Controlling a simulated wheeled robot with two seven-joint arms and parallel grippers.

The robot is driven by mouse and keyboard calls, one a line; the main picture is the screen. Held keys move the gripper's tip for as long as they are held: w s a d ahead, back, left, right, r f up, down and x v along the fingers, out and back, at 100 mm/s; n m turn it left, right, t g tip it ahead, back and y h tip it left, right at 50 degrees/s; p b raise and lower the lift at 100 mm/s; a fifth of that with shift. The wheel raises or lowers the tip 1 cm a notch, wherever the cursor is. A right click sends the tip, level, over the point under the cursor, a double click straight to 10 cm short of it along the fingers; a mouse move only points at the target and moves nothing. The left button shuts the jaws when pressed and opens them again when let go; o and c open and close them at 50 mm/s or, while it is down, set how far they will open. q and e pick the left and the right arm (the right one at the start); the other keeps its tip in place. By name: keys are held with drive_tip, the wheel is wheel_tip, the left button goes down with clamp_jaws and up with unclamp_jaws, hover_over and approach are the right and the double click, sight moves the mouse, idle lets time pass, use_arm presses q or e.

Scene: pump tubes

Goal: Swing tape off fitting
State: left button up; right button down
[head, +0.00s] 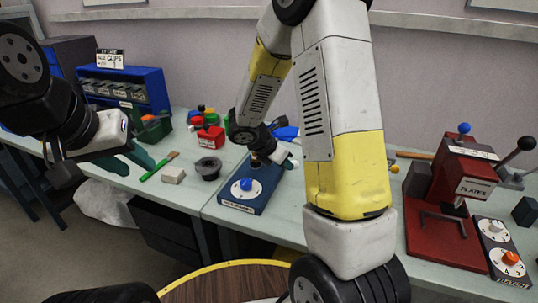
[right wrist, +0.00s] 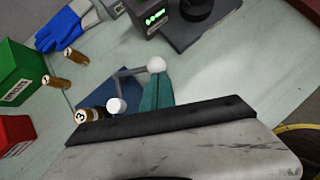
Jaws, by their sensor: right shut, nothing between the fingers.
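My right gripper (right wrist: 157,92) is shut and empty, its teal fingertips together. They are close beside a grey bar (right wrist: 130,72) with a white ball end (right wrist: 157,64), over a dark blue plate (right wrist: 85,98); I cannot tell whether they touch. A second white ball (right wrist: 116,105) and a brown cylinder marked 3 (right wrist: 88,115) are left of the fingertips. In the head view, the right arm reaches down behind a blue box with a dial (head: 245,188), its fingertips largely hidden. My left gripper (head: 128,163) is over the left table, its teal fingers apart. I cannot pick out the tape or fitting for certain.
A black flanged cup (head: 208,167), a pale block (head: 173,174) and a green brush (head: 158,167) lie on the left table. A red press (head: 440,215) stands at right.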

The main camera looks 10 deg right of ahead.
drive_tip(key=shift+d, duration=1)
